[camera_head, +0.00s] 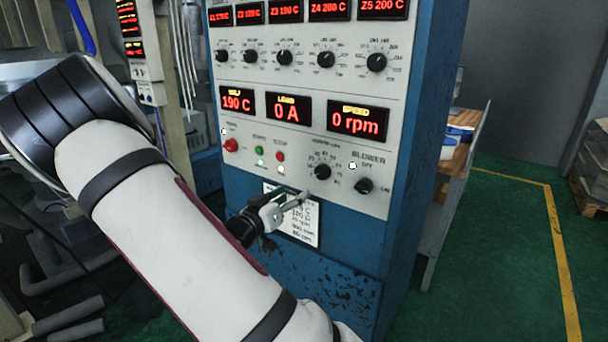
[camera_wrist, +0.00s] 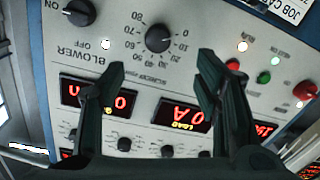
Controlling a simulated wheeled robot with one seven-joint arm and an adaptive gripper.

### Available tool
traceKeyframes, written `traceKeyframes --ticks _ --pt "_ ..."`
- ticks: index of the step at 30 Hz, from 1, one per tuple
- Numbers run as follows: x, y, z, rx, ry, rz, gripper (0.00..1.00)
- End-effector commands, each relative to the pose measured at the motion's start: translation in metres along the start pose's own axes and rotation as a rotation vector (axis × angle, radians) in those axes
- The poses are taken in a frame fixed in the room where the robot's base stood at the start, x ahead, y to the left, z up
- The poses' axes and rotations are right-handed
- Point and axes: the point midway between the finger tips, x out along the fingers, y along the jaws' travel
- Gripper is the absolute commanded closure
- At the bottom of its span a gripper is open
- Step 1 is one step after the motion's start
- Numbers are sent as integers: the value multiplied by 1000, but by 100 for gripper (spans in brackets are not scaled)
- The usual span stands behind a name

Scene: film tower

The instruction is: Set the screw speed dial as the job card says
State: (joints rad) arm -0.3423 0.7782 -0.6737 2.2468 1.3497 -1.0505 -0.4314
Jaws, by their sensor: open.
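The screw speed dial (camera_head: 322,172) is a round black knob on the grey control panel, low and right of centre. In the wrist view the dial (camera_wrist: 158,38) appears upside down, with a printed scale from 0 to 80; its exact pointer position is hard to read. The SPEED display (camera_head: 358,122) reads 0 rpm. The white job card (camera_head: 300,234) is on the panel below the dial, partly hidden by my gripper (camera_head: 304,196); its lines are too small to read surely. My gripper is open and empty in front of the panel. Its fingers (camera_wrist: 162,68) frame the dial without visibly holding it.
The blower knob (camera_head: 364,185) sits right of the dial. A red knob (camera_head: 231,145) and green and red buttons (camera_head: 280,156) are to the left. Zone knobs line the panel above.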

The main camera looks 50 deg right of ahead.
Motion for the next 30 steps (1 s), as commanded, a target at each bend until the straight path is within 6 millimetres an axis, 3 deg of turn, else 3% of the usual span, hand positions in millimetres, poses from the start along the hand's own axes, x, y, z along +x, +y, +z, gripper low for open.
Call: traceKeyframes --ticks 7,21,30 --pt "18 5 -3 -7 21 23 43" --pt "106 6 -4 -7 19 19 43" --pt "136 6 -5 -6 19 17 43"
